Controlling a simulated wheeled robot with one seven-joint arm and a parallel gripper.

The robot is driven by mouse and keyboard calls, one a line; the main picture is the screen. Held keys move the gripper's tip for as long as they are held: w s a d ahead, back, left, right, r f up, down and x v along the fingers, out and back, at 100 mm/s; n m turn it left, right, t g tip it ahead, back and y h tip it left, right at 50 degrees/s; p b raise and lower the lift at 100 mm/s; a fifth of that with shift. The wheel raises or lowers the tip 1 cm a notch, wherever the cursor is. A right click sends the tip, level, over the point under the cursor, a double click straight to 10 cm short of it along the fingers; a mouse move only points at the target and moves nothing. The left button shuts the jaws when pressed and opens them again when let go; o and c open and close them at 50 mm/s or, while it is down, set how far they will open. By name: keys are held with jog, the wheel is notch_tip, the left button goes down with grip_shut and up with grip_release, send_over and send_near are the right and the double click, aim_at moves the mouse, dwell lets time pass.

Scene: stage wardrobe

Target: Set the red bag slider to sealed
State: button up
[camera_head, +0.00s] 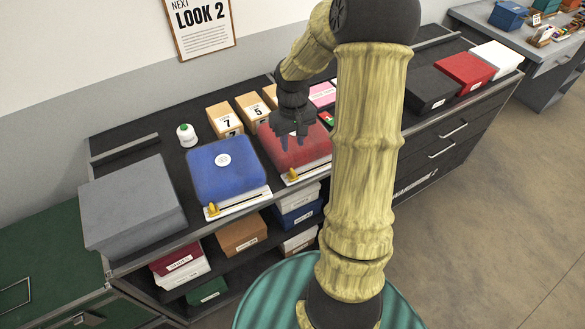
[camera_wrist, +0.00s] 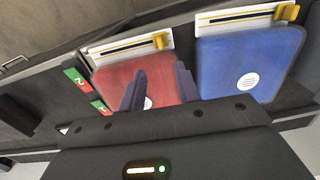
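The red bag (camera_head: 312,150) lies flat on the dark counter, with a white slider strip (camera_head: 318,170) along its front edge. Its yellow slider (camera_head: 292,177) is at the strip's left end in the head view. In the wrist view the red bag (camera_wrist: 110,78) appears turned round, with the yellow slider (camera_wrist: 160,41) at the right end of the slot. My gripper (camera_head: 292,140) is over the red bag, behind the slider and apart from it. In the wrist view its fingers (camera_wrist: 161,72) are spread with nothing between them. Contact with the bag cannot be told.
A blue bag (camera_head: 222,178) with its own yellow slider (camera_head: 211,209) lies to the left. A large grey box (camera_head: 133,205) is beyond it. Numbered boxes (camera_head: 224,119) stand behind. Black, red (camera_head: 466,70) and white boxes are at the far right. Shelves below hold several boxes.

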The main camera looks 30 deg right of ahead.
aim_at(293, 170)
notch_tip(293, 170, down, 13)
jog(key=shift+r, duration=0.15)
dwell(0.4)
grip_shut()
